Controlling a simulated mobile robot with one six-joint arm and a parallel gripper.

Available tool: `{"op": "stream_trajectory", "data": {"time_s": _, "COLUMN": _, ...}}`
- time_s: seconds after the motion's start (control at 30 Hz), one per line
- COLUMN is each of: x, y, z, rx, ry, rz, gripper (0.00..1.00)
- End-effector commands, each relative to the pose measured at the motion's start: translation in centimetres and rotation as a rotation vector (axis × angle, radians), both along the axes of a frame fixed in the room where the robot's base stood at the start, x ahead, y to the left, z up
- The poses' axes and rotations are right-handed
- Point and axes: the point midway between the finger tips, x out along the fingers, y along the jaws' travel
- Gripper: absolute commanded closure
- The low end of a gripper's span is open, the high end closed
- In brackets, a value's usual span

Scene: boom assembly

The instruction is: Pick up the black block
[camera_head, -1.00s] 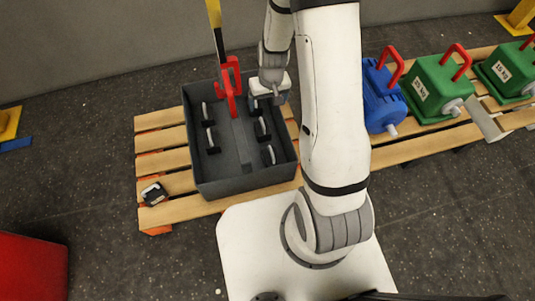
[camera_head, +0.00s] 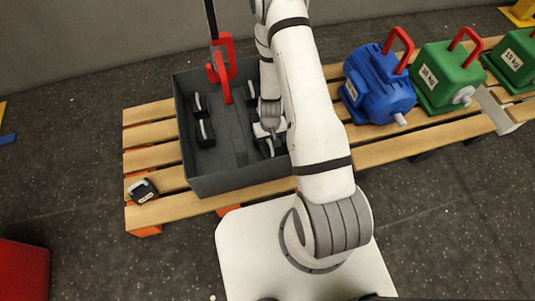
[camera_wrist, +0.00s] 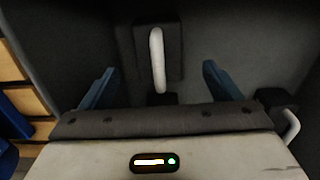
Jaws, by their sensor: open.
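Several black blocks with pale handles stand in a grey crate (camera_head: 240,180). Two, a far one (camera_head: 198,104) and a nearer one (camera_head: 206,133), are along its left side; another (camera_head: 270,148) is at the right, partly hidden by my gripper (camera_head: 268,130). My gripper is low at the crate's right side. In the wrist view, my gripper (camera_wrist: 160,68) is open, its blue fingers apart on either side of a black block (camera_wrist: 175,50) with an upright pale handle. The fingers do not appear to touch it. Another block (camera_wrist: 278,97) shows at right.
A red bracket (camera_head: 225,70) stands in the far part of the crate. A small black object (camera_head: 142,190) with white markings lies on the wooden pallet (camera_head: 150,160). A blue motor (camera_head: 375,90) and green weights (camera_head: 445,75) stand to the right.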

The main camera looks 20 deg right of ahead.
Motion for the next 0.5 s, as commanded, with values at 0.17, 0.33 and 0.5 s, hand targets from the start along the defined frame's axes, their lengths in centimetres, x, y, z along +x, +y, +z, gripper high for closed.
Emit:
{"op": "stream_trajectory", "data": {"time_s": 0.17, "x": 0.1, "y": -0.1, "z": -1.9, "rx": 0.000, "ry": 0.001, "rz": -0.001, "gripper": 0.15}}
{"op": "stream_trajectory", "data": {"time_s": 0.33, "x": 0.2, "y": -0.2, "z": -4.2, "rx": 0.000, "ry": 0.000, "rz": -0.001, "gripper": 0.15}}
{"op": "stream_trajectory", "data": {"time_s": 0.5, "x": 0.2, "y": -0.2, "z": -5.1, "rx": 0.001, "ry": 0.000, "rz": -0.001, "gripper": 0.15}}
